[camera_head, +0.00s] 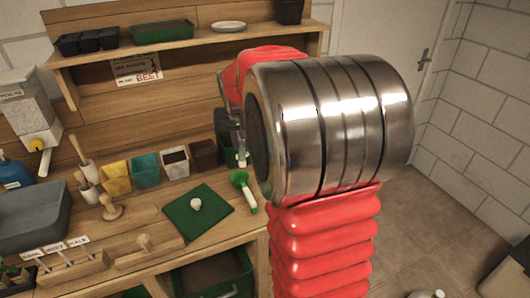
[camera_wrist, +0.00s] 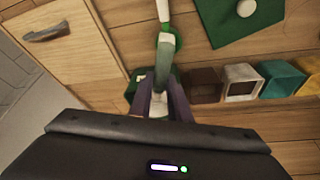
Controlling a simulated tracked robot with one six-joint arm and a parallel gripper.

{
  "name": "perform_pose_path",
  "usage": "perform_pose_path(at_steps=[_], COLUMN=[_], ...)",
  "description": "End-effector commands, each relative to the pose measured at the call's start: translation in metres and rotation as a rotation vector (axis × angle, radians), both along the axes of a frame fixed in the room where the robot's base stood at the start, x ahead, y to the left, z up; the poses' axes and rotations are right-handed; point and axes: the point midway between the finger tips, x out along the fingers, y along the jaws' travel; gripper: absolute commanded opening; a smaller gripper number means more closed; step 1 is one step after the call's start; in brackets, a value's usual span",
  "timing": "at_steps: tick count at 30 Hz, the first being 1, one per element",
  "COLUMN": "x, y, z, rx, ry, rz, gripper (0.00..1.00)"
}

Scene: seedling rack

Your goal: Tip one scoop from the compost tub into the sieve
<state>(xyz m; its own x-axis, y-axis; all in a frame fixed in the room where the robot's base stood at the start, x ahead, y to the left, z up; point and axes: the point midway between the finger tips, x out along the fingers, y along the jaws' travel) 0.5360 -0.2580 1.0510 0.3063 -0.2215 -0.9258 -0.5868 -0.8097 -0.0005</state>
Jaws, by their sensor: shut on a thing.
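My gripper (camera_wrist: 160,92) is shut on a green and white scoop-like tool (camera_wrist: 164,55), its shaft running away from between the fingers in the wrist view. In the head view the tool (camera_head: 243,182) shows just beyond my metal wrist, over the bench's right end; my gripper is mostly hidden there. I cannot tell whether the tool holds anything. A dark green tub (camera_head: 247,262) with brown contents sits low under the bench front and looks like the compost tub. I cannot make out a sieve in either view.
A green square board (camera_head: 182,223) with a white knob lies on the bench. Yellow (camera_head: 116,177), teal (camera_head: 146,170), white (camera_head: 175,162) and brown (camera_head: 203,155) pots stand behind it. A grey basin (camera_head: 35,215) is at left. A shelf (camera_head: 200,42) runs above.

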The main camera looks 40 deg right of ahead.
Motion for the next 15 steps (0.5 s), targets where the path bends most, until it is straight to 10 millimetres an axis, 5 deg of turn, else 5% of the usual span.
perform_pose_path(at_steps=[6,15], x=[0.05,0.095], y=[0.068,0.179], z=[0.015,0.027], rx=[-0.003,-0.003], ry=[-0.003,-0.004], rz=[0.055,0.201], gripper=[0.0,0.0])
